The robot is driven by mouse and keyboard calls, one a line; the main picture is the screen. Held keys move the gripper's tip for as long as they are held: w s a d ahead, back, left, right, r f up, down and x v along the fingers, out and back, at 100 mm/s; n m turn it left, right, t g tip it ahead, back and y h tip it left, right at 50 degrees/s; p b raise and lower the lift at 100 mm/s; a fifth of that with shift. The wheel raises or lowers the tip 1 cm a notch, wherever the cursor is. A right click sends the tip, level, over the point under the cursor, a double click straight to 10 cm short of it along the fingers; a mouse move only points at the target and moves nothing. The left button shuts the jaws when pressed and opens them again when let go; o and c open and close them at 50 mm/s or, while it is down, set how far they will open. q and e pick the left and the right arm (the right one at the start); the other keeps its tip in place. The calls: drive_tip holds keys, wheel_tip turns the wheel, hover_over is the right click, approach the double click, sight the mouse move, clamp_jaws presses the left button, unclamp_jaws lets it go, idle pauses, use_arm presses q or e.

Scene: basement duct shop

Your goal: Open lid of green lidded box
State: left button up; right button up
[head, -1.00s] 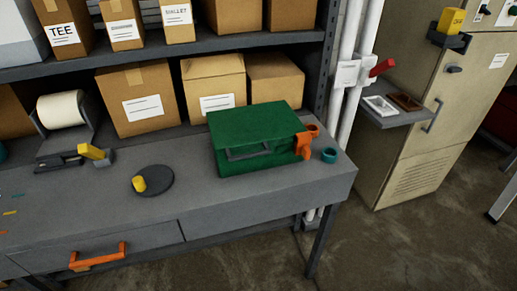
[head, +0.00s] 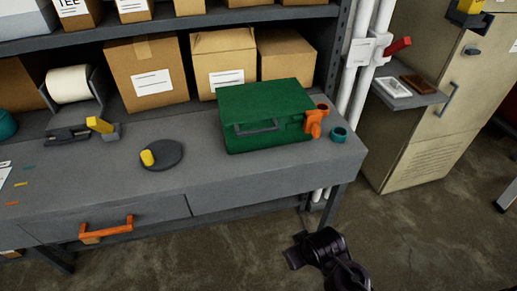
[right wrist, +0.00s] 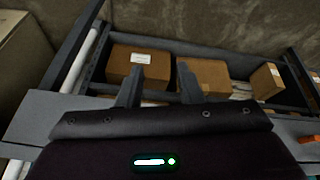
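The green lidded box (head: 265,118) stands on the right part of the grey workbench with its lid down. A grey handle (head: 257,127) is on its front, and an orange part (head: 313,123) sits at its right side. My right arm comes in at the bottom of the head view, in front of the bench and below the box, apart from it. My right gripper (right wrist: 160,82) shows two separated fingers with nothing between them in the right wrist view. I cannot make out the green box in that view. My left gripper is not in view.
On the bench (head: 215,186) are a dark disc with a yellow knob (head: 160,154), a paper roll holder (head: 70,86) and a teal ring (head: 340,134). Cardboard boxes (head: 148,72) stand behind. An orange drawer handle (head: 106,229) sticks out in front. White pipes and a cabinet (head: 430,110) are right.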

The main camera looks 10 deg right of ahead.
drive_tip(key=w+a+r+n+t, duration=0.25)
drive_tip(key=w+r, duration=0.25)
drive_tip(key=r, duration=0.3)
drive_tip(key=n+t+y, duration=0.7)
drive_tip(key=n+t, duration=0.2)
drive_tip(key=n, duration=0.8)
approach(260, 133)
drive_tip(key=x, duration=0.4)
drive_tip(key=p+x, duration=0.2)
drive_tip(key=x, duration=0.4)
drive_tip(key=shift+w+a+r, duration=0.1)
drive_tip(key=shift+w+a, duration=0.05)
drive_tip(key=shift+w, duration=0.15)
drive_tip(key=shift+c, duration=0.2)
clamp_jaws()
